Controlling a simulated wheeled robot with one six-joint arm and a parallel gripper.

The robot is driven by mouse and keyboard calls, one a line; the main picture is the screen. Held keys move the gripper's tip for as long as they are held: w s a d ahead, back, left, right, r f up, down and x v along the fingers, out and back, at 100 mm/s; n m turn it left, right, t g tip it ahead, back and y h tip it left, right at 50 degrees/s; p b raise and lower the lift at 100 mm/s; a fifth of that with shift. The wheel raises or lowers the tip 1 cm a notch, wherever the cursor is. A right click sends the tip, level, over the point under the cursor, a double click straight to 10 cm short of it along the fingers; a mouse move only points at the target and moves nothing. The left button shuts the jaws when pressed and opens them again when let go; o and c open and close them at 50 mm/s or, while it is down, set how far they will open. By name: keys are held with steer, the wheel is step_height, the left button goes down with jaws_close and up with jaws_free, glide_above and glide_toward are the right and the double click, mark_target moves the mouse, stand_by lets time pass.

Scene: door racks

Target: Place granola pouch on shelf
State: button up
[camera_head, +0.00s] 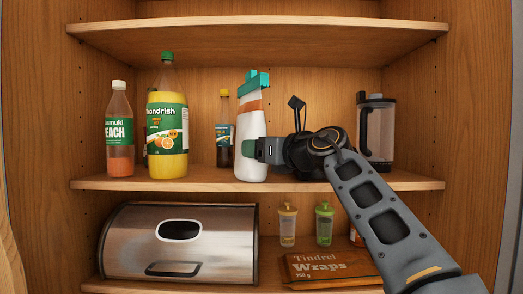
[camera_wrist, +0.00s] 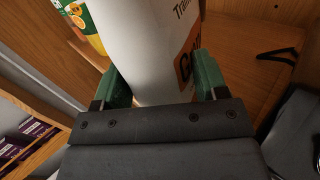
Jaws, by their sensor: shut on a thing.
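The granola pouch (camera_head: 252,118), as I take it, is a white rounded package with a teal top and an orange band. It stands nearly upright at the middle shelf (camera_head: 210,184), its base close to the front edge; I cannot tell whether it touches the board. My gripper (camera_head: 258,150) reaches in from the right and is shut on its lower half. In the wrist view the white body (camera_wrist: 150,50), with an orange label partly cut off, sits between the two green fingers. The wrist hides part of the shelf behind it.
A peach bottle (camera_head: 119,135), a yellow juice bottle (camera_head: 167,125) and a dark bottle (camera_head: 223,135) stand left of the pouch. A jug (camera_head: 376,130) stands right, behind my arm. A bread box (camera_head: 180,240), shakers and a wraps packet (camera_head: 310,266) are below.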

steer(key=o, duration=1.2)
steer(key=shift+f, duration=0.1)
